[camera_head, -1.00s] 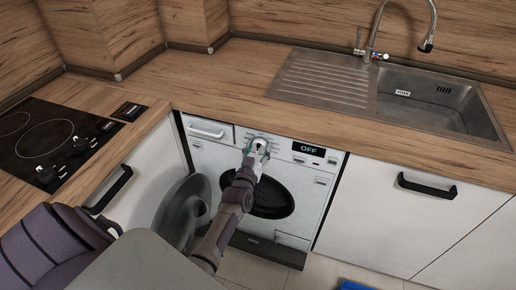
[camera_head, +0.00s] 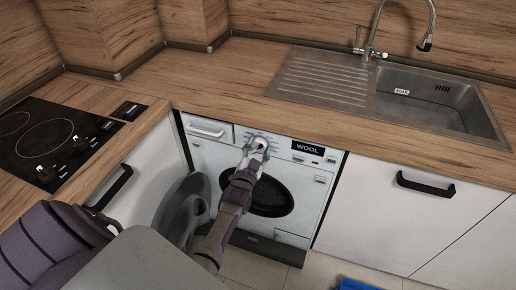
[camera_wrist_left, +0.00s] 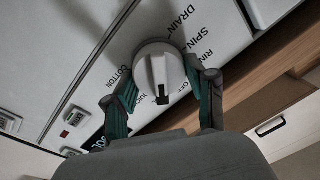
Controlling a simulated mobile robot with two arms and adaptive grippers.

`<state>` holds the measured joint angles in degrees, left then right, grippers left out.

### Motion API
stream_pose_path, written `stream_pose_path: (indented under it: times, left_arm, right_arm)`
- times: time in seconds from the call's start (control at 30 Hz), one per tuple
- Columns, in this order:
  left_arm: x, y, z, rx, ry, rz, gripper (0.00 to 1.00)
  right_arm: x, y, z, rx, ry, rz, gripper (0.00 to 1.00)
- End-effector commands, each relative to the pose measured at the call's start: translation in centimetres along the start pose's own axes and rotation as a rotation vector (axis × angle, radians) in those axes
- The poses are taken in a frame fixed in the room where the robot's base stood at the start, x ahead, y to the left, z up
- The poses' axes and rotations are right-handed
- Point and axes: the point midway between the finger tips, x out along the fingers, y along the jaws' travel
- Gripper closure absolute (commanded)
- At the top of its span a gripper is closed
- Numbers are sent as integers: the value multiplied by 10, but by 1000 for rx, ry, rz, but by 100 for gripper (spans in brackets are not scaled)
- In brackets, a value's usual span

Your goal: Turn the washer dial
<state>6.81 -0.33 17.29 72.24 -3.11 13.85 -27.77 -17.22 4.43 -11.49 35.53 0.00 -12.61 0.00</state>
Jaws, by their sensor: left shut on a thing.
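The white washer (camera_head: 306,200) stands under the worktop, its round door (camera_head: 184,212) swung open to the left. Its display (camera_head: 307,148) reads WOOL. The washer dial (camera_wrist_left: 158,68) is a round light knob with a dark pointer bar, ringed by printed words such as COTTON, SPIN and DRAIN. My left gripper (camera_wrist_left: 163,98) has one finger on each side of the dial and is shut on it. In the head view my left gripper (camera_head: 257,148) reaches the control panel and hides most of the dial. My right gripper is not in view.
A sink (camera_head: 440,100) with a tap is set in the worktop at the right, and a hob (camera_head: 50,140) at the left. White cupboard doors with black handles (camera_head: 426,185) flank the washer. A blue object (camera_head: 355,285) shows at the bottom edge.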

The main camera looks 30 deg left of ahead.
Motion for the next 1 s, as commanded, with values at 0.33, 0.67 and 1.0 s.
stream_pose_path:
  times: [0.33,0.67,1.0]
  left_arm:
    - [-1,2,1,5,-3,3,79]
    - [0,1,1,4,-1,2,18]
    - [-13,1,1,4,-2,2,18]
  right_arm:
    - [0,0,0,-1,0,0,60]
    - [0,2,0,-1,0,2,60]
    - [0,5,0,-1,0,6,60]
